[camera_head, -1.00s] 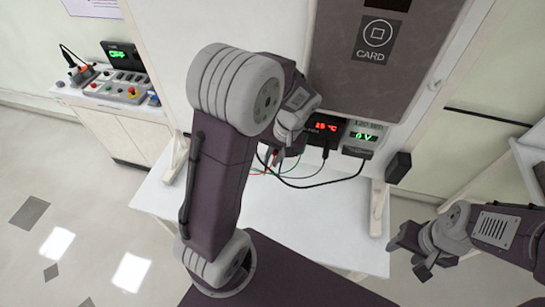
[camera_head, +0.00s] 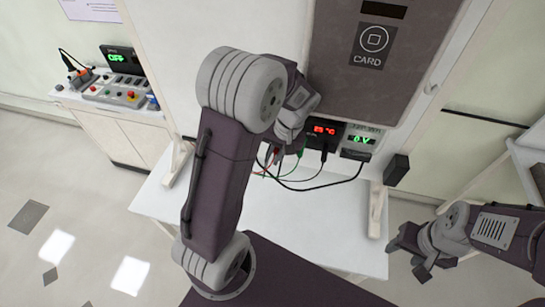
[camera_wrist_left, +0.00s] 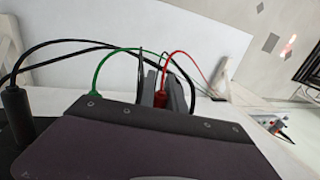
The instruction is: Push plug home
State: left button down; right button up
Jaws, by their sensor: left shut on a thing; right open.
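My left gripper (camera_wrist_left: 163,88) shows its two dark fingers in the left wrist view, closed around a red plug (camera_wrist_left: 161,99) with a red wire. In the head view the gripper is mostly hidden behind my left wrist, in front of the instrument row. A green plug (camera_wrist_left: 96,95) and a black plug (camera_wrist_left: 14,100) stand to the left in the wrist view. The red plug's tip and its socket are hidden, so I cannot tell how deep it sits. My right gripper (camera_head: 424,262) is open and empty at the lower right, away from the bench.
A red temperature display (camera_head: 325,130) and a green voltage display (camera_head: 361,140) sit at the back of the white bench (camera_head: 270,220). Loose cables hang in front of them. A large card panel (camera_head: 365,60) stands above. A side cabinet (camera_head: 128,138) carries a control box.

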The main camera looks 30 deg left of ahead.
pick_arm(q)
jog(key=shift+w+a, duration=0.1)
jog(key=shift+w, duration=0.45)
jog(key=c, duration=1.3)
grip_release()
